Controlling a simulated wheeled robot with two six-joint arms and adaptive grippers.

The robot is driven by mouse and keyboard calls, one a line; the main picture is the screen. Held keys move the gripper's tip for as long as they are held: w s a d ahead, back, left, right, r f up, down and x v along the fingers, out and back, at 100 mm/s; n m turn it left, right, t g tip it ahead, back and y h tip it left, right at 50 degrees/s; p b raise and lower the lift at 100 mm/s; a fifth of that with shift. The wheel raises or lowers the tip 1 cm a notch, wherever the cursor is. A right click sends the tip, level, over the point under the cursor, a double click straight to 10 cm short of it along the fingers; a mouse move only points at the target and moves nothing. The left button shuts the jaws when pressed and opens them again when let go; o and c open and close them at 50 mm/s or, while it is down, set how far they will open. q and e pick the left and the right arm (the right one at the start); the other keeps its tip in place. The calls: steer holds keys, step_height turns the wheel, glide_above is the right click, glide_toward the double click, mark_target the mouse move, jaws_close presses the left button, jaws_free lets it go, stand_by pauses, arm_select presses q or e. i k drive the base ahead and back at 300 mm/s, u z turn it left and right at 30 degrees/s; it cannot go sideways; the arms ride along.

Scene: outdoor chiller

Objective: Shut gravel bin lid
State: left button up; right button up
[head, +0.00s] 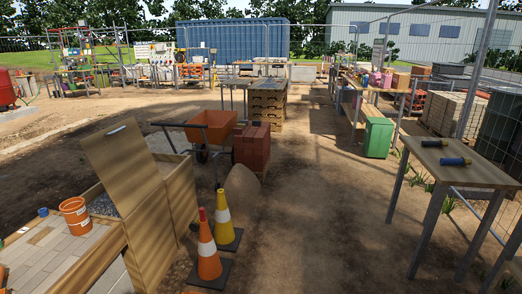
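The gravel bin (151,238) is a wooden box at the left of the head view, beside a paved work surface. Its wooden lid (122,165) stands open, raised and leaning, with a pale handle strip (116,130) near its upper edge. Grey gravel (102,205) shows in the opening to the left of the lid. Part of the bin's inside is hidden behind the lid and the orange bucket. Neither of my grippers is in view.
An orange bucket (75,217) stands on the paved surface (55,250) near the bin. An orange-and-white cone (208,255) and a yellow cone (222,215) stand right of the bin. A wheelbarrow (210,126) is behind. Bare ground (320,220) is clear towards the right-hand table (465,172).

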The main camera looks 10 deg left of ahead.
mark_target(120, 154)
steer(key=i, duration=0.8)
steer(key=u, duration=0.65)
steer(key=i, duration=0.95)
steer(key=z, duration=0.75)
steer(key=i, duration=1.1)
steer(key=u, duration=0.4)
